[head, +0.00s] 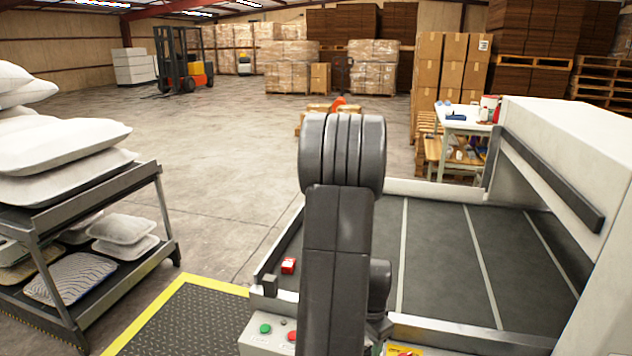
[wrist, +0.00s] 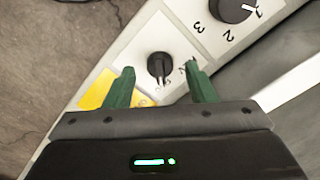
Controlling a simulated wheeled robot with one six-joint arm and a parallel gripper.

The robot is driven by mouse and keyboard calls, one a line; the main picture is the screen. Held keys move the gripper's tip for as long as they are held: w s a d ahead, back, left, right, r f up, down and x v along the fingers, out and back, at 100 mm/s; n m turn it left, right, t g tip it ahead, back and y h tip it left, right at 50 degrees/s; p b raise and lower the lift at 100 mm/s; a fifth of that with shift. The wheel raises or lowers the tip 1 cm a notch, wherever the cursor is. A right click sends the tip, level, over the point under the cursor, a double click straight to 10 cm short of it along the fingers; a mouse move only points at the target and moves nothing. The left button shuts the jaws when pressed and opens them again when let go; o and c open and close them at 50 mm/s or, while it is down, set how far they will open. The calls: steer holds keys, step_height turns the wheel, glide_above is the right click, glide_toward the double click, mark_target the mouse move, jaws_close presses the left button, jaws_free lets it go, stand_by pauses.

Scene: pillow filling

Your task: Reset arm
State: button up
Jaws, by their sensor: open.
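My arm (head: 338,240) rises in the middle of the head view and covers part of the machine behind it. My gripper (wrist: 161,80) shows in the wrist view with two green fingers spread apart and nothing between them. Beyond the fingertips is a light control panel with a black knob (wrist: 159,66). A second black dial (wrist: 234,8) with numbers around it sits at the upper right. I cannot tell whether a finger touches the panel. The gripper's fingers do not show in the head view.
A machine with a dark belt bed (head: 440,250) stands at the right, with a green button (head: 265,329) on its front panel. A rack (head: 80,205) of white pillows stands at the left. A forklift (head: 182,62) and stacked boxes are far back. Open floor (head: 220,150) lies between.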

steer(key=shift+f, duration=0.55)
steer(key=shift+r, duration=0.15)
